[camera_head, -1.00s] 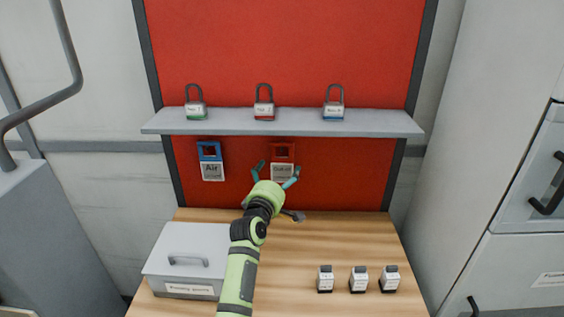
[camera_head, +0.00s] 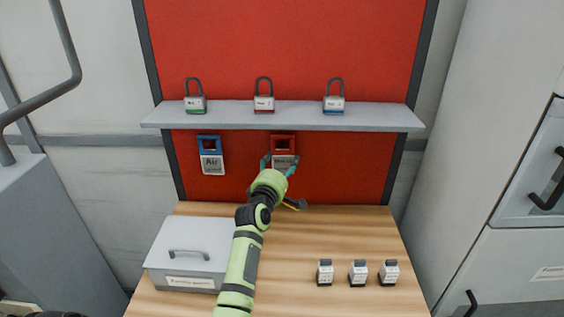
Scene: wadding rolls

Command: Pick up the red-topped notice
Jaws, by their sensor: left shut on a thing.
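The red-topped notice (camera_head: 283,143) hangs on the red board below the shelf. Its upper part is red with a square opening, and its lower part is a pale label with dark print. My left gripper (camera_head: 279,163) reaches up from the table side and is shut on the lower part of the notice, with a finger on either side. The gripper hides the bottom of the label. A blue-topped notice (camera_head: 210,154) with a pale label hangs to the left. My right gripper is not in view.
A grey shelf (camera_head: 160,118) above the notices carries three padlocks, green-, red- and blue-marked. On the wooden table (camera_head: 300,260) stand a grey lidded box (camera_head: 205,240) at left and three small labelled blocks (camera_head: 358,273) at right. Grey cabinets flank both sides.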

